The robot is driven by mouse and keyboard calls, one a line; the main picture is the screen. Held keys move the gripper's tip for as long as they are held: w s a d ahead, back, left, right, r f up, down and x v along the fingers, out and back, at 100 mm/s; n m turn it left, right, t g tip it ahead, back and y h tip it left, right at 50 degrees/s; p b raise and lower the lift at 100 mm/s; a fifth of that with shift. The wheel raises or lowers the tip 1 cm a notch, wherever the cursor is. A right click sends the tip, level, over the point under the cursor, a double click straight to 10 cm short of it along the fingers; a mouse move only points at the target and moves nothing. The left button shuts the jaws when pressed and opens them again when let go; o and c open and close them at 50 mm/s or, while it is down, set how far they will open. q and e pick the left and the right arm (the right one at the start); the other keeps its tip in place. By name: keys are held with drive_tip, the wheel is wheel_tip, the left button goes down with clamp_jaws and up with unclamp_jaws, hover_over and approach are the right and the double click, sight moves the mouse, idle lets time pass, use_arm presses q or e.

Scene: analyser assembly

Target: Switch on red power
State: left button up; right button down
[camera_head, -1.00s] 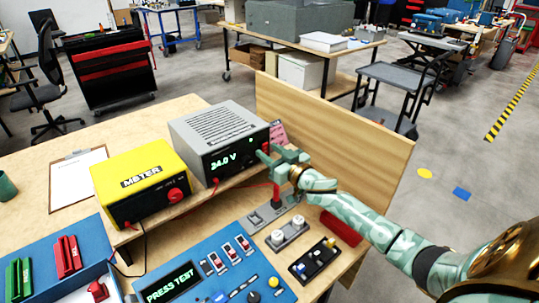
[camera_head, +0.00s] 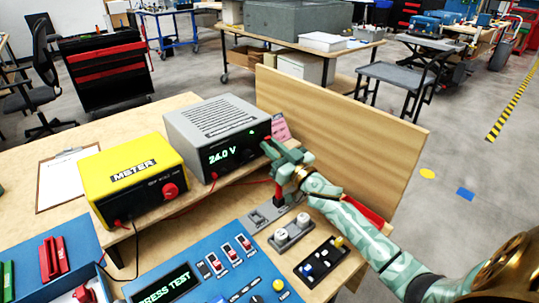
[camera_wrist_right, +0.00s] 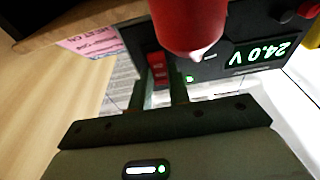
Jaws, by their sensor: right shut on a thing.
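The grey power supply (camera_head: 215,125) stands on the raised shelf with a green 24.0 V display. My right gripper (camera_head: 268,148) is at the right end of its front panel. In the right wrist view, a red rocker switch (camera_wrist_right: 157,66) shows at the fingertips, beside a lit green lamp (camera_wrist_right: 189,78). The right gripper (camera_wrist_right: 164,90) is shut on this switch; the exact contact is partly hidden. My left gripper is not in view.
A red-handled lever (camera_head: 278,194) stands close below my right gripper, and its red grip (camera_wrist_right: 190,25) looms large in the wrist view. A yellow meter (camera_head: 135,180) stands left of the supply. A wooden panel (camera_head: 340,135) rises behind. The blue console (camera_head: 215,270) lies in front.

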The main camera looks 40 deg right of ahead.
drive_tip(key=c, duration=1.3)
unclamp_jaws()
drive_tip(key=shift+s+f+p, duration=0.1)
drive_tip(key=shift+s+p, duration=0.35)
drive_tip(key=shift+s, duration=0.05)
drive_tip(key=p+v, duration=0.1)
drive_tip(key=v, duration=0.3)
drive_tip(key=r+p+v, duration=0.1)
drive_tip(key=v, duration=0.3)
drive_tip(key=r+p+v, duration=0.1)
drive_tip(key=v, duration=0.3)
drive_tip(key=shift+s+d+r, duration=0.1)
drive_tip(key=shift+s+r, duration=0.05)
drive_tip(key=shift+s, duration=0.05)
